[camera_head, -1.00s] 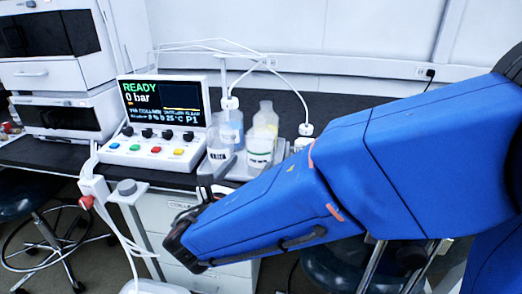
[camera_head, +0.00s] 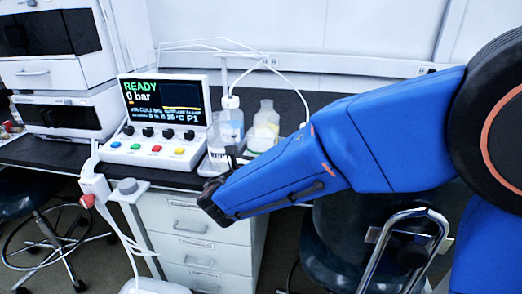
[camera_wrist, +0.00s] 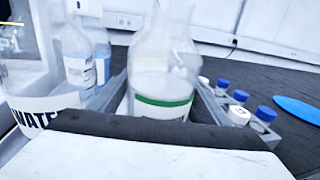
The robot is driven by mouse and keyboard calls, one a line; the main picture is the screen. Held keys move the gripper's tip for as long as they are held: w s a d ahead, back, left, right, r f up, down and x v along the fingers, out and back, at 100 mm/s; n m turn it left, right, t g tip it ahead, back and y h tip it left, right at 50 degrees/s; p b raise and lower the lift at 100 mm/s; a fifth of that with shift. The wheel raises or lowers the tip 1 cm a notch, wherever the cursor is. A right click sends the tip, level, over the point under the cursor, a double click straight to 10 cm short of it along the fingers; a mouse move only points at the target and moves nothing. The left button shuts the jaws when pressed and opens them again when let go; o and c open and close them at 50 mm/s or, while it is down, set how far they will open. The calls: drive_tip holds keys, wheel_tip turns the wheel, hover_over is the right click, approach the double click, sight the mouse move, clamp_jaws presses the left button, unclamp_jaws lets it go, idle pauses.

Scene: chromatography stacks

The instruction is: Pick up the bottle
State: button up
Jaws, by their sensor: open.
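A clear bottle (camera_wrist: 163,75) with a white label and green stripe stands upright in the middle of the wrist view, its top cut off. In the head view the bottle (camera_head: 265,120) stands behind my arm, which hides its lower part. My gripper (camera_wrist: 160,98) is open, with one dark finger on each side of the bottle's lower part in the wrist view. I cannot tell whether either finger touches it. In the head view my gripper (camera_head: 232,157) is at the bench's front edge, in front of the bottles.
The instrument with a READY screen (camera_head: 163,105) is left; tubing runs overhead.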

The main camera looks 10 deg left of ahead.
drive_tip(key=shift+w+d, duration=0.1)
drive_tip(key=shift+w, duration=0.9)
drive_tip(key=c, duration=1.3)
drive_tip(key=shift+c, duration=0.2)
wheel_tip(320, 180, up, 9)
drive_tip(key=shift+s+a+r+n, duration=0.1)
drive_tip(key=shift+a+r+n, duration=0.45)
drive_tip(key=shift+a+r, duration=0.35)
drive_tip(key=shift+a+r+n, duration=0.55)
drive_tip(key=shift+a+r, duration=0.1)
drive_tip(key=shift+r, duration=0.45)
drive_tip(key=shift+a+r+n+t, duration=0.1)
drive_tip(key=shift+r+n+t, duration=0.4)
drive_tip(key=shift+n, duration=0.6)
